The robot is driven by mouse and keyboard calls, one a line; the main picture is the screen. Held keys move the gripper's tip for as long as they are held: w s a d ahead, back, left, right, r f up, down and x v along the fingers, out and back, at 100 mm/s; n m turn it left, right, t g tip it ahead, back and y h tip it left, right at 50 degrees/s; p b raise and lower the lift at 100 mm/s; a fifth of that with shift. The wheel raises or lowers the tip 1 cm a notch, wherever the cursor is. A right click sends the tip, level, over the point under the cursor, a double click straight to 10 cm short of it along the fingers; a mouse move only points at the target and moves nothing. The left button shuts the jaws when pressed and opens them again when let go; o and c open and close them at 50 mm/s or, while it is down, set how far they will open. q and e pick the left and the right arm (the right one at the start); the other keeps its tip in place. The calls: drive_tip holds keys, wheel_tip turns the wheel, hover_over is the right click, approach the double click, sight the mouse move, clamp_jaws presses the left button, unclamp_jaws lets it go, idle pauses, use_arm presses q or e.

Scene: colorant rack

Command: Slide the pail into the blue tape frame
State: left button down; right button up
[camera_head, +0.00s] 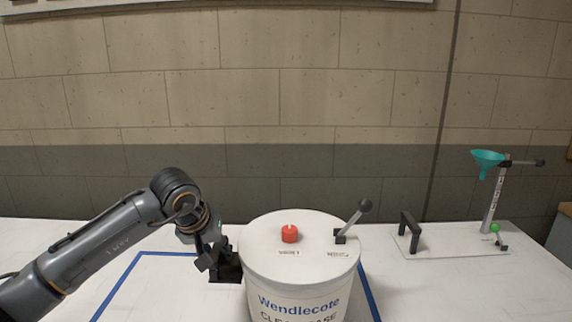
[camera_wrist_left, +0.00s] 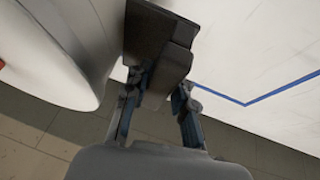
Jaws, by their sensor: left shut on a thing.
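The pail (camera_head: 300,285) is a large white round tub with a lid, standing upright at the bottom middle of the head view. The blue tape frame (camera_head: 118,282) lies flat on the table. Its left and back lines show left of the pail, and its right line shows at the pail's right edge; the pail hides part of it, so I cannot tell whether the base touches the tape. My left gripper (camera_head: 222,262) is at the pail's left side. In the left wrist view its fingers (camera_wrist_left: 158,118) are shut on a dark block (camera_wrist_left: 160,40) beside the pail's wall (camera_wrist_left: 62,45).
The lid bears a red cap (camera_head: 290,233) and a lever (camera_head: 355,220) with a dark ball knob.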

use_arm(q)
drive_tip(key=shift+w+p, duration=0.5)
drive_tip(key=shift+w, duration=1.8)
